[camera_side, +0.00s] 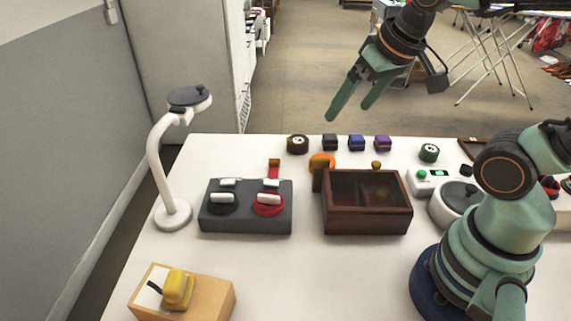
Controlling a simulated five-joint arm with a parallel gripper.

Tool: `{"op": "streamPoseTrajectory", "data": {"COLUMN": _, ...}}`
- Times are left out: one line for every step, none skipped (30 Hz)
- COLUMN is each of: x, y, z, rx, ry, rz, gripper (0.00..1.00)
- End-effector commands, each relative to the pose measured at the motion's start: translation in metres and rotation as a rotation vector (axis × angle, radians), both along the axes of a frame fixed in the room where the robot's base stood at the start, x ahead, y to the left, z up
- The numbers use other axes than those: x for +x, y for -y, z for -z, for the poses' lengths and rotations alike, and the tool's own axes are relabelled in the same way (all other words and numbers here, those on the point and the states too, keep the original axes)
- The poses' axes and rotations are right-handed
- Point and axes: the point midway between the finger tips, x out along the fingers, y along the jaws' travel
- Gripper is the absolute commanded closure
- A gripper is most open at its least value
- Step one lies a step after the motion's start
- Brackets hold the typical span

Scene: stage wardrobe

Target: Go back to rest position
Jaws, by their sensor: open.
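My gripper (358,100) is open and empty. Its two green fingers point down and to the left, raised in the air beyond the far edge of the white table (290,283) as seen in the picture. Nothing is between the fingers, and they touch nothing. My arm rises from its base at the right of the table and runs out of the picture at the upper right before coming back in to the gripper.
A white lamp (158,165) stands at the left. A wooden block with a yellow piece (210,299) is front left. The front middle is clear.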

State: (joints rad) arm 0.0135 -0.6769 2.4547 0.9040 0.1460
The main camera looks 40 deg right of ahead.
Motion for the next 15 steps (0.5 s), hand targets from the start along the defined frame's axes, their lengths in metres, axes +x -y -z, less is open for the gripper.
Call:
{"op": "streamPoseTrajectory", "data": {"x": -0.0037, "y": -0.0019, "z": -0.0006, "rx": -0.023, "ry": 0.015, "rz": -0.053, "gripper": 0.0}}
{"op": "streamPoseTrajectory", "data": {"x": -0.0053, "y": -0.0026, "z": -0.0007, "rx": -0.037, "ry": 0.021, "rz": -0.08, "gripper": 0.0}}
{"op": "streamPoseTrajectory", "data": {"x": -0.0068, "y": -0.0033, "z": -0.0007, "rx": -0.05, "ry": 0.026, "rz": -0.107, "gripper": 0.0}}
{"op": "streamPoseTrajectory", "data": {"x": -0.0076, "y": -0.0037, "z": -0.0007, "rx": -0.057, "ry": 0.029, "rz": -0.123, "gripper": 0.0}}
{"op": "streamPoseTrajectory", "data": {"x": -0.0082, "y": -0.0039, "z": -0.0005, "rx": -0.062, "ry": 0.031, "rz": -0.135, "gripper": 0.0}}
{"op": "streamPoseTrajectory", "data": {"x": -0.0087, "y": -0.0042, "z": -0.0003, "rx": -0.066, "ry": 0.032, "rz": -0.143, "gripper": 0.0}}
{"op": "streamPoseTrajectory", "data": {"x": -0.0088, "y": -0.0042, "z": -0.0002, "rx": -0.068, "ry": 0.032, "rz": -0.146, "gripper": 0.0}}
{"op": "streamPoseTrajectory", "data": {"x": -0.0088, "y": -0.0042, "z": -0.0002, "rx": -0.069, "ry": 0.032, "rz": -0.148, "gripper": 0.0}}
{"op": "streamPoseTrajectory", "data": {"x": -0.0087, "y": -0.0042, "z": -0.0001, "rx": -0.069, "ry": 0.032, "rz": -0.148, "gripper": 0.0}}
{"op": "streamPoseTrajectory", "data": {"x": -0.0087, "y": -0.0042, "z": -0.0001, "rx": -0.068, "ry": 0.031, "rz": -0.147, "gripper": 0.0}}
{"op": "streamPoseTrajectory", "data": {"x": -0.0086, "y": -0.0042, "z": -0.0002, "rx": -0.068, "ry": 0.031, "rz": -0.147, "gripper": 0.0}}
{"op": "streamPoseTrajectory", "data": {"x": -0.0085, "y": -0.0041, "z": -0.0002, "rx": -0.068, "ry": 0.031, "rz": -0.146, "gripper": 0.0}}
{"op": "streamPoseTrajectory", "data": {"x": -0.0085, "y": -0.0041, "z": -0.0002, "rx": -0.068, "ry": 0.031, "rz": -0.146, "gripper": 0.0}}
{"op": "streamPoseTrajectory", "data": {"x": -0.0086, "y": -0.0041, "z": -0.0003, "rx": -0.067, "ry": 0.031, "rz": -0.145, "gripper": 0.0}}
{"op": "streamPoseTrajectory", "data": {"x": -0.0085, "y": -0.004, "z": -0.0003, "rx": -0.067, "ry": 0.031, "rz": -0.145, "gripper": 0.0}}
